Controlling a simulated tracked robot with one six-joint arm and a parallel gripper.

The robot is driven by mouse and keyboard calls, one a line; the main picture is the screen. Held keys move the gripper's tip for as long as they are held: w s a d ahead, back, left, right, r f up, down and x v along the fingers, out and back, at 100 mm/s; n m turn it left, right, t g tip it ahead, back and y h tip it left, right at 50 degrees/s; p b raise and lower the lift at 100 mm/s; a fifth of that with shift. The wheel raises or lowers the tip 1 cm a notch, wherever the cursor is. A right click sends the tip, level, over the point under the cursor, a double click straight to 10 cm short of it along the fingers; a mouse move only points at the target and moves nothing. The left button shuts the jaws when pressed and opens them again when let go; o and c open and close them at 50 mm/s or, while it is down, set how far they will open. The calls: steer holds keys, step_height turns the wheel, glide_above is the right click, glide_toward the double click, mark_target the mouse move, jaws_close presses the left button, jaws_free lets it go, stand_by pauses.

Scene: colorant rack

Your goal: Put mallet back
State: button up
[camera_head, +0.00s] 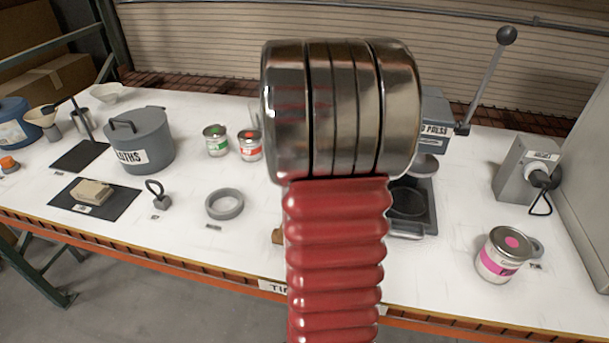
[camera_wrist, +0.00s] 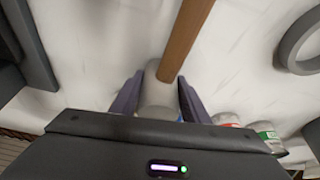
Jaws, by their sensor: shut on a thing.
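The mallet shows in the wrist view, with a brown wooden handle (camera_wrist: 186,38) running up to the top edge and a pale grey head (camera_wrist: 157,93) at its lower end. My gripper (camera_wrist: 158,98) has its dark fingers on either side of the head and is shut on it. White bench top shows behind the mallet. In the head view my own arm hides my gripper and most of the mallet. A small brown wooden piece (camera_head: 277,236) shows at the arm's left edge, perhaps the handle.
The white bench (camera_head: 240,270) holds a grey pot (camera_head: 140,140), a grey ring (camera_head: 224,204), a green-marked can (camera_head: 216,141), a red-marked can (camera_head: 250,146), a lever press (camera_head: 436,110) and a pink-marked can (camera_head: 499,258). A grey box (camera_head: 522,165) stands right.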

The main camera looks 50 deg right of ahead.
steer(key=o, duration=1.4)
steer(key=v, duration=1.2)
steer(key=shift+w, duration=0.1)
